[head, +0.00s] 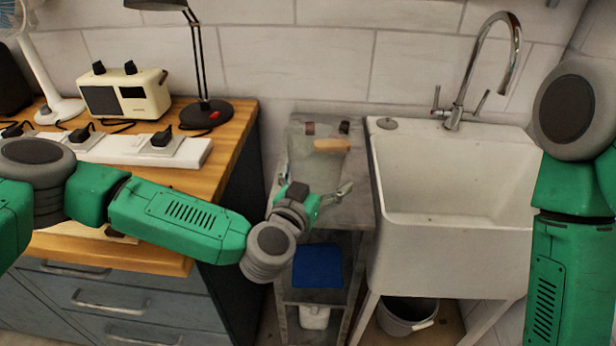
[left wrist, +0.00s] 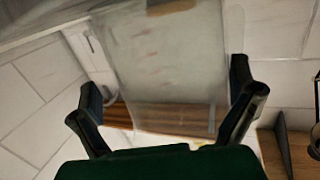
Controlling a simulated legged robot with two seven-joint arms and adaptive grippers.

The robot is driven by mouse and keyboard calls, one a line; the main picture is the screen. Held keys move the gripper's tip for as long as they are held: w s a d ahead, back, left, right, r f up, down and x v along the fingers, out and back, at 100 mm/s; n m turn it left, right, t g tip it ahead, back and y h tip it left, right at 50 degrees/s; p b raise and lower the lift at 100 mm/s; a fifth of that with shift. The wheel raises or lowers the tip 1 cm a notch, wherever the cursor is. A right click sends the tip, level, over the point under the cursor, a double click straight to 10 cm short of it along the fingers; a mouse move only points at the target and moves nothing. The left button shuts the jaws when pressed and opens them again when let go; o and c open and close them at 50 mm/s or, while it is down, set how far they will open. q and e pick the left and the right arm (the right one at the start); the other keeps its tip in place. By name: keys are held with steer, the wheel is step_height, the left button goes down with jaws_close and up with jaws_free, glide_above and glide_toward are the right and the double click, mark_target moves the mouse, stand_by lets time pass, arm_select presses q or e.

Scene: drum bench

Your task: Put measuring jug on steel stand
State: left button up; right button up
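The measuring jug (left wrist: 165,70) is a clear, cloudy vessel with faint marks, in the left wrist view. It fills the space ahead of my left gripper (left wrist: 168,90), whose two dark fingers are spread to either side of it. A gap shows at the left finger; contact at the right finger cannot be told. In the head view a pale see-through shape, likely the jug (head: 302,152), is over the steel stand (head: 352,212), behind my left gripper (head: 332,196). Whether its base touches the top is hidden. My right gripper is out of view.
A wooden-coloured piece (head: 332,146) lies at the stand's back. The white sink (head: 455,245) adjoins on the right, with a bucket (head: 408,315) below. The wooden bench (head: 225,150) on the left bears a lamp (head: 205,112), radio (head: 128,95) and power strip (head: 140,148).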

arm_select(q)
steer(key=shift+s+d+r, duration=0.2)
steer(key=shift+s+d, duration=0.6)
steer(key=shift+s, duration=0.25)
steer(key=s+a, duration=0.6)
steer(key=s, duration=0.3)
steer(key=s+d+f+m+g+h, duration=0.1)
steer(key=s+d+f+g+h, duration=0.1)
steer(key=s+d+f+g, duration=0.35)
steer(key=s+a+f+g+y, duration=0.1)
steer(key=s+a+f+g, duration=0.1)
steer(key=s+a+f, duration=0.3)
steer(key=s+a+f+g, duration=0.3)
steer(key=s+f, duration=0.3)
steer(key=f, duration=0.2)
steer(key=s+a+f+n+g+y, duration=0.2)
steer(key=s+a+y, duration=0.1)
steer(key=a, duration=0.6)
steer(key=s+a+f+n+g+y, duration=0.2)
steer(key=s+a, duration=0.4)
steer(key=a, duration=0.3)
steer(key=shift+g+y, duration=0.65)
steer(key=shift+y, duration=0.05)
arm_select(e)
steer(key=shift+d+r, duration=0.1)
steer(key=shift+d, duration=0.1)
